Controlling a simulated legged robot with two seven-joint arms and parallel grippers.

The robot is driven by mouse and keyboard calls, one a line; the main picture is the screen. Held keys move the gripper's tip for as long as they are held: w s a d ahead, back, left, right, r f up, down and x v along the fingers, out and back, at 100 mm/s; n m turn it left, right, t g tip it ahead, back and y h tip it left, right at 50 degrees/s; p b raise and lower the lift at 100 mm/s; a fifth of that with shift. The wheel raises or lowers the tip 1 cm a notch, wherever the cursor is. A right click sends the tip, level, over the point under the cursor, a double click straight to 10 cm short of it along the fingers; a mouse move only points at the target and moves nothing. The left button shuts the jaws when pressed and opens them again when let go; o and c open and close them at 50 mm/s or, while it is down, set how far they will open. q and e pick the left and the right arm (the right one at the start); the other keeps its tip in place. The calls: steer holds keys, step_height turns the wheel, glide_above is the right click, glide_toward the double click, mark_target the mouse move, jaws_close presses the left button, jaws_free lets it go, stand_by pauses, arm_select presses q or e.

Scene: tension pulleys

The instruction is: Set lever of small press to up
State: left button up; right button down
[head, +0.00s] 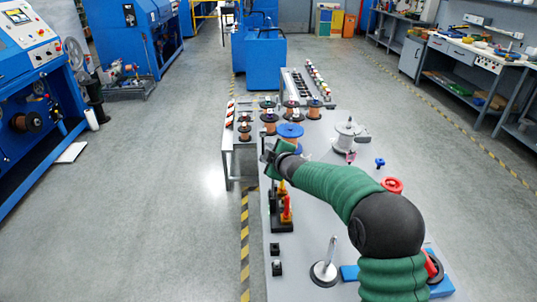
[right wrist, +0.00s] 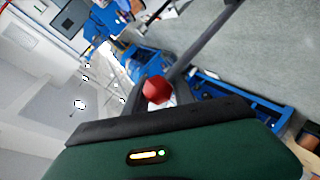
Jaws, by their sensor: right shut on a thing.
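My right gripper (head: 271,154) is at the end of my green-sleeved arm, above the left edge of the grey table. In the right wrist view, a red knob (right wrist: 157,90) sits between the fingers of my right gripper (right wrist: 160,85), which is shut on it. The knob looks like a lever end; the rest of the lever is hidden. A small press with a black base and red and yellow parts (head: 287,212) stands on the table just below the gripper in the head view. Its upper part is hidden by my gripper and wrist. My left gripper is not in view.
Copper spools (head: 269,118) and a blue spool (head: 290,131) stand beyond the gripper. A metal post on a round base (head: 325,272) and small black blocks (head: 276,268) are nearer. Bare table (head: 310,225) lies right of the press.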

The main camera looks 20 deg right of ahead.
steer(key=shift+s+f+g, duration=0.15)
steer(key=shift+s+f, duration=0.05)
steer(key=shift+f, duration=0.4)
steer(key=shift+s+f+g, duration=0.15)
steer(key=shift+f, duration=0.45)
steer(key=c, duration=1)
jaws_free()
steer(key=o, duration=0.3)
steer(key=shift+w+r, duration=0.1)
steer(key=shift+w, duration=0.1)
steer(key=shift+d+r, duration=0.1)
steer(key=shift+r, duration=0.05)
steer(key=p+v, duration=0.1)
steer(key=v, duration=1.5)
steer(key=shift+s+p, duration=0.35)
steer(key=shift+s, duration=0.05)
